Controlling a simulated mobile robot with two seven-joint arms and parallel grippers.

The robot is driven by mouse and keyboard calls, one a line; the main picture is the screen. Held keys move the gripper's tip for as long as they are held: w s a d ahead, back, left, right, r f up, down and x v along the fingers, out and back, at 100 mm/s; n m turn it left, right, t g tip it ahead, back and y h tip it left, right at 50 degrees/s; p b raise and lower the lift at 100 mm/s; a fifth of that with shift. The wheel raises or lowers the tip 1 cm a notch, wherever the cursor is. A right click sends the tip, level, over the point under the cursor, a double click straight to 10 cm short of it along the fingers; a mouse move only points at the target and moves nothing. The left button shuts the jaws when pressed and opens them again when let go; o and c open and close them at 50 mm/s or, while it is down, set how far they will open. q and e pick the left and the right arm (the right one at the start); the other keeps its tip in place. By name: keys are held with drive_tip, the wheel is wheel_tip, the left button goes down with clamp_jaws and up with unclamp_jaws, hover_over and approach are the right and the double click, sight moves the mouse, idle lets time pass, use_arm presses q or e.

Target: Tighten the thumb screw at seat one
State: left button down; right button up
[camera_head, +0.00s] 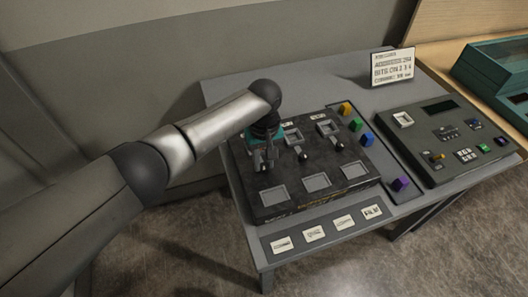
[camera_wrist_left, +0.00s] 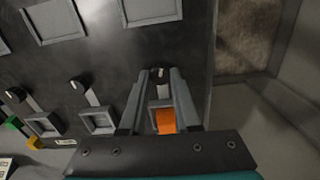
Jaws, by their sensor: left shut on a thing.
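My left gripper (camera_head: 263,163) points down over the far-left seat of the dark board (camera_head: 235,178). In the left wrist view its fingers (camera_wrist_left: 158,80) are shut on a small dark round thumb screw (camera_wrist_left: 158,73) with a light mark on top. A metal clamp strip runs from this screw towards an orange block (camera_wrist_left: 165,121) in the square seat between the fingers. The gripper hides most of this seat in the head view, and its label cannot be read. Two similar screws, a middle one (camera_wrist_left: 77,83) and an outer one (camera_wrist_left: 16,95), stand beside empty-looking seats.
Yellow (camera_head: 346,108), green (camera_head: 356,125), blue (camera_head: 367,140) and purple (camera_head: 400,184) blocks lie right of the board. A console (camera_head: 440,168) stands farther right, with a printed sign (camera_head: 392,67) behind. Label cards (camera_head: 313,233) line the table front.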

use_arm(q)
drive_tip(key=shift+r+m+p, duration=0.1)
drive_tip(key=shift+m+p, duration=0.55)
drive_tip(key=shift+m, duration=0.25)
drive_tip(key=m+p, duration=0.1)
drive_tip(key=m, duration=0.3)
drive_tip(key=shift+m, duration=0.3)
drive_tip(key=m+p, duration=0.1)
drive_tip(key=m, duration=0.3)
drive_tip(key=shift+m, duration=0.3)
drive_tip(key=m, duration=0.5)
drive_tip(key=shift+w+d, duration=0.1)
drive_tip(key=shift+w, duration=0.05)
drive_tip(key=m, duration=0.4)
drive_tip(key=shift+r, duration=0.1)
drive_tip(key=m, duration=0.4)
drive_tip(key=shift+m, duration=0.3)
drive_tip(key=m, duration=0.4)
drive_tip(key=shift+m+b, duration=0.4)
drive_tip(key=shift+m, duration=1.4)
